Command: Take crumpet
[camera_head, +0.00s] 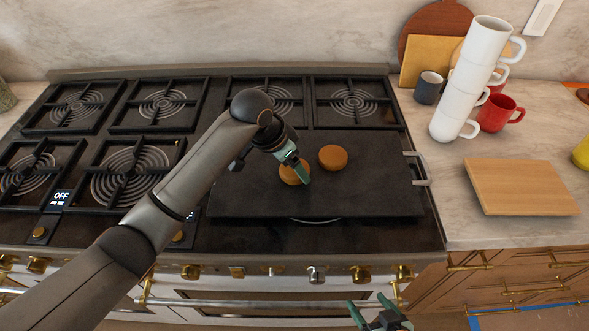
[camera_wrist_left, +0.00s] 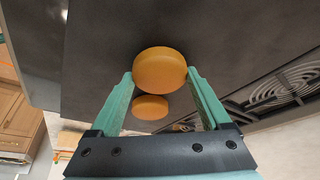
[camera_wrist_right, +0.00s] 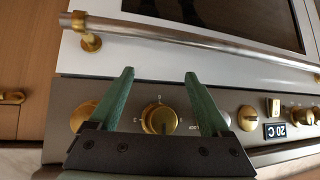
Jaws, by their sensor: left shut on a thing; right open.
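Two round orange-brown crumpets are over the dark griddle plate (camera_head: 385,190) on the stove. My left gripper (camera_head: 294,168) reaches down from the left and is shut on the left crumpet (camera_head: 291,176). In the left wrist view the held crumpet (camera_wrist_left: 160,68) sits between the two green fingertips, which touch its sides. I cannot tell whether it is lifted off the plate. The other crumpet (camera_head: 333,157) lies just to the right, and also shows in the left wrist view (camera_wrist_left: 150,107). My right gripper (camera_head: 369,306) is open and empty in front of the oven.
A leaning stack of white mugs (camera_head: 468,82), a red mug (camera_head: 494,112) and a dark mug (camera_head: 428,88) stand on the right counter. A wooden board (camera_head: 521,186) lies there, bare. Burner grates (camera_head: 130,170) fill the left. The oven knobs (camera_wrist_right: 160,118) face my right gripper.

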